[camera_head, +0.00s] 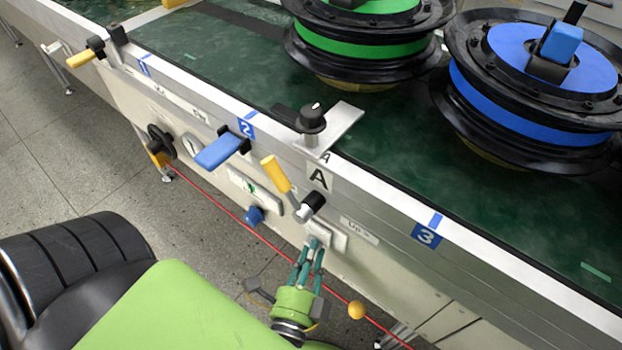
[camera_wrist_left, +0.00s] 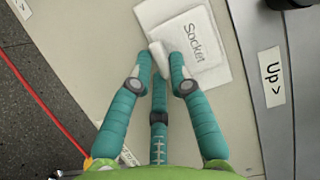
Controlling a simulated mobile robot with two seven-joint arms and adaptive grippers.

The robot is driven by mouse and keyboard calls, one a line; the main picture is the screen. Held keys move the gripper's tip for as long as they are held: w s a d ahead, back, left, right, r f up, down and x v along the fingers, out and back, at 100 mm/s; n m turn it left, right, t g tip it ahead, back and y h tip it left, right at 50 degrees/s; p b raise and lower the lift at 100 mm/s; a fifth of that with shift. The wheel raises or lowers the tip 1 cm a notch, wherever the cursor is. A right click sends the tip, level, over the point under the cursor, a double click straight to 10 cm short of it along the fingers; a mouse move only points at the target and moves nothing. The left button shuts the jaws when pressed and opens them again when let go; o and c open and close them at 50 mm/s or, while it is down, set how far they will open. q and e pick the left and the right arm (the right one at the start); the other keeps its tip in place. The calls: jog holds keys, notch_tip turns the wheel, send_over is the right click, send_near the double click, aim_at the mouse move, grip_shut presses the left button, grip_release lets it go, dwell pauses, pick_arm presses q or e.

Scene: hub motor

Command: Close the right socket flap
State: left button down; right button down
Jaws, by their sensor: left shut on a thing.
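A white socket plate (camera_wrist_left: 222,75) with a flap marked "Socket" (camera_wrist_left: 195,35) sits on the beige side panel of the workbench, in the left wrist view. My left gripper (camera_wrist_left: 160,62) has its teal fingers shut at the flap's near-left edge, around a small white piece there. The fingertips hide part of this edge, so how far the flap stands open cannot be told. In the head view, the left gripper (camera_head: 315,244) reaches up to the white socket parts, and a white plate (camera_head: 341,242) shows just right of its fingertips. My right gripper is not in view.
A yellow-handled lever (camera_head: 275,173) and a black knob (camera_head: 313,201) stick out above the gripper. A red cord (camera_head: 215,207) runs below. Green and blue reels stand on the bench top.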

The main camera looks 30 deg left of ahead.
pick_arm(q)
jog(key=shift+w+a+r, duration=0.1)
jog(key=shift+a, duration=0.1)
dwell(0.3)
jog(key=c, duration=1.1)
grip_release()
jog(key=shift+c, duration=0.2)
jog(key=shift+d, duration=0.1)
jog(key=v, duration=1.2)
